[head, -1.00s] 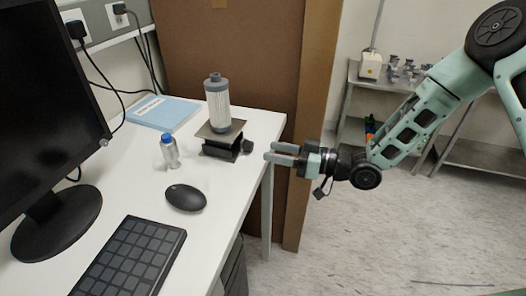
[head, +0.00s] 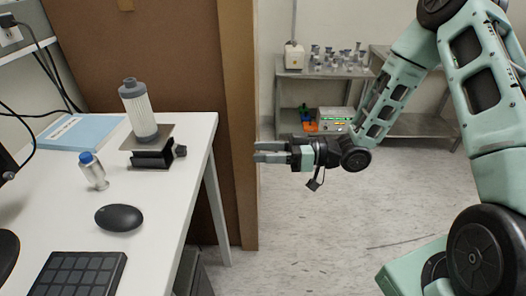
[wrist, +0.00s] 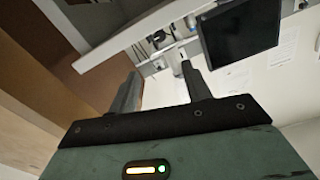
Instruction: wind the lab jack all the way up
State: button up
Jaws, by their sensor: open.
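The lab jack (head: 153,148) stands near the right edge of the white desk, its dark body low under a flat top plate. Its black knob (head: 180,151) faces right, toward my gripper. A clear filter cartridge with grey caps (head: 138,110) stands on the plate. My gripper (head: 256,152) is open and empty, off the desk to the right of the knob, with a clear gap between them. In the wrist view, my two fingers (wrist: 165,88) are apart with nothing between them.
A small bottle with a blue cap (head: 93,172), a mouse (head: 118,218), a keyboard (head: 75,275) and a blue book (head: 82,133) lie on the desk (head: 160,205). A brown panel (head: 190,60) stands behind it. Steel tables stand at the back right. The floor (head: 300,235) is open.

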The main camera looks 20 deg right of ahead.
jog(key=n+b, duration=0.2)
jog(key=n+p, duration=0.2)
jog(key=n, duration=0.1)
send_near(186, 152)
jog(key=x, duration=0.7)
jog(key=shift+w+a, duration=0.1)
jog(key=shift+a, duration=0.25)
jog(key=c, duration=1)
jog(key=shift+m, duration=0.4)
